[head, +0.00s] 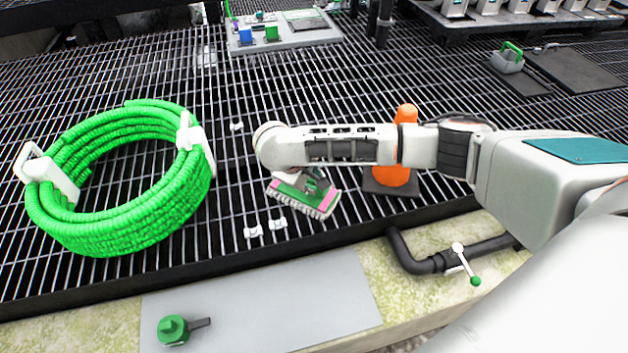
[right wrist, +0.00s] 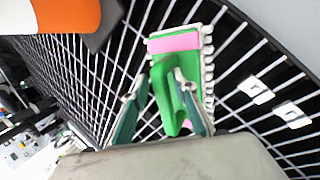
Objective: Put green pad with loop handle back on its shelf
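The green pad (head: 300,190) with pink bands and a white bristly edge is at the middle of the dark grating in the head view. In the right wrist view the pad (right wrist: 192,70) lies below my right gripper, and its green loop handle (right wrist: 165,100) stands up between the two fingers. My right gripper (right wrist: 160,82) is around the handle, with a small gap seemingly left beside one finger; exact contact is hard to see. In the head view my right arm partly hides the pad. My left gripper is not in view.
An orange cone (head: 405,115) stands just right of the pad, close to my right arm. A coiled green hose (head: 120,225) lies at left. Small white clips (head: 253,232) sit near the pad. A grey box with a green handle (head: 507,60) is at back right. A black pipe (head: 415,260) runs along the front.

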